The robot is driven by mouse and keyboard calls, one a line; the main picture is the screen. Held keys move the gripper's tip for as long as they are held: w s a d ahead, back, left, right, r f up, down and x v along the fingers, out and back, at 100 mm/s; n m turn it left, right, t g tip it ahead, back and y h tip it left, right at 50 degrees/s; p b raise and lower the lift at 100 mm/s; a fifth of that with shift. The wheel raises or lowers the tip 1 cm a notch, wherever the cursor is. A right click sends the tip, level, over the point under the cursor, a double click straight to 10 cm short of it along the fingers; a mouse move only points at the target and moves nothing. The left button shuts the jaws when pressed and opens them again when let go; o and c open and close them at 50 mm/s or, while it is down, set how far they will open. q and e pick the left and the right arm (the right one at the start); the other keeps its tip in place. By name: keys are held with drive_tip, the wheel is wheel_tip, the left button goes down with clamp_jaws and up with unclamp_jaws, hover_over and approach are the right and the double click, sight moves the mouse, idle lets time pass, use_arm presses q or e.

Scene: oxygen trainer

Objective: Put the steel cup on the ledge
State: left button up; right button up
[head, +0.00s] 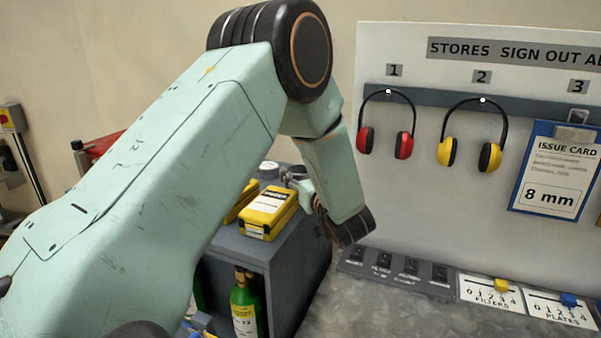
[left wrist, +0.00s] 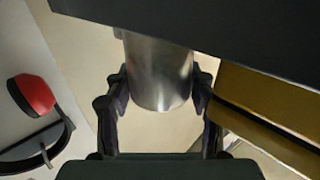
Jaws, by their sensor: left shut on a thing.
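The steel cup (left wrist: 158,75) is in the left wrist view, a shiny grey cylinder between the two dark fingers of my left gripper (left wrist: 160,88). The fingers are shut on its sides. A dark slab crosses the top of that view and hides part of the cup. In the head view my left gripper (head: 300,184) is mostly hidden behind my forearm, close over the dark grey cabinet (head: 285,245); I cannot clearly make out the cup there. I cannot tell whether the cup touches a surface, or which surface is the ledge. My right gripper is not in view.
A green bottle (head: 243,305) stands inside the cabinet. Red earmuffs (head: 404,145) and yellow earmuffs (head: 446,151) hang on the board. A switch panel (head: 398,270) lies below.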

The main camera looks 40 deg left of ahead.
use_arm(q)
drive_tip(key=shift+s+d+r, duration=0.1)
drive_tip(key=shift+s, duration=0.2)
drive_tip(key=o, duration=0.8)
drive_tip(key=shift+f, duration=0.2)
drive_tip(key=o, duration=0.3)
drive_tip(key=shift+w+f, duration=0.1)
drive_tip(key=shift+w, duration=0.1)
drive_tip(key=shift+o, duration=0.4)
drive_tip(key=shift+s, duration=0.15)
